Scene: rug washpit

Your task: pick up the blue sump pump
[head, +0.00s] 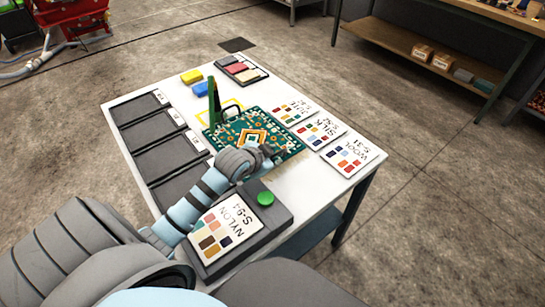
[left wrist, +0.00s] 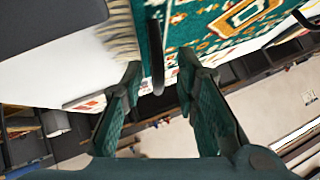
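I cannot make out a blue sump pump in either view. A small blue block (head: 200,89) lies near the table's far edge beside a yellow block (head: 191,76); it does not look like a pump. My left gripper (head: 268,152) is over the near side of the green patterned rug (head: 285,142). In the left wrist view its two green fingers (left wrist: 160,68) are spread apart. A dark rounded bar (left wrist: 156,60) shows between them; I cannot tell what it is or whether it touches. My right gripper is not in view.
A green upright piece (head: 213,105) stands by the rug. A workbench (head: 420,60) is at the back right. The concrete floor around is mostly clear.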

